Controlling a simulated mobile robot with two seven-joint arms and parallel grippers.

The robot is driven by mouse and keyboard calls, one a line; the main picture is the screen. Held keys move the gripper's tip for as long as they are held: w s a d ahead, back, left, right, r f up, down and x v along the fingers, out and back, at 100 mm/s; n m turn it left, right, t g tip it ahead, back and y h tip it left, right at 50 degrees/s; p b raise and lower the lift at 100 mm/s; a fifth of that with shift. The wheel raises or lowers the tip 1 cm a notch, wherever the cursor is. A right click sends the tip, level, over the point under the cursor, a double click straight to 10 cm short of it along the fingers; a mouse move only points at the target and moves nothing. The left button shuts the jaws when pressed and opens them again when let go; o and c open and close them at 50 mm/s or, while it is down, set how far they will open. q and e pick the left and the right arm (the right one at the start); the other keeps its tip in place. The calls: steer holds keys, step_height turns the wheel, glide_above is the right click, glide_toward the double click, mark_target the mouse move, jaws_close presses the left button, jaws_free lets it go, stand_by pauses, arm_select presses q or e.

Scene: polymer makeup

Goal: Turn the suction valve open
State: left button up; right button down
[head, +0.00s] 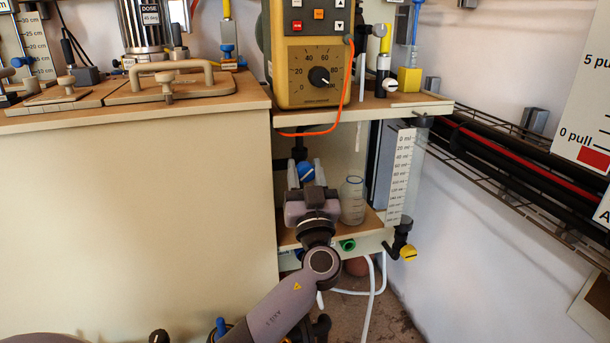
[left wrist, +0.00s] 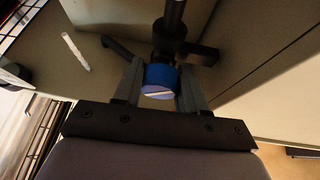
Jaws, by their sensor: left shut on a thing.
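A blue valve knob (head: 306,173) sits on a dark pipe inside the open shelf bay below the yellow dosing unit. My left gripper (head: 304,176) reaches into the bay from below and is shut on the knob, one finger on each side. The wrist hides the lower part of the valve in the head view. No label on the knob can be read. My right gripper is in neither view.
A clear glass bottle (head: 352,203) stands just right of my left gripper on the shelf. A graduated cylinder (head: 409,180) with a yellow valve knob (head: 408,254) is further right. A green fitting (head: 347,245) and white hoses are below. A beige cabinet side (head: 140,220) is on the left.

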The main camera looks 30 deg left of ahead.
arm_select(q)
steer(key=n+g+y, duration=0.1)
steer(key=n+g, duration=0.1)
steer(key=n, duration=0.1)
steer(key=n+g+y, duration=0.1)
steer(key=n+y, duration=0.1)
steer(key=n, duration=0.2)
steer(key=shift+d+n+g, duration=0.1)
steer(key=shift+n+g, duration=0.2)
steer(key=shift+g, duration=0.1)
steer(key=shift+n+g+y, duration=0.7)
steer(key=shift+n+g, duration=0.8)
steer(key=shift+n, duration=1.4)
steer(key=o, duration=1)
steer(key=shift+f, duration=0.1)
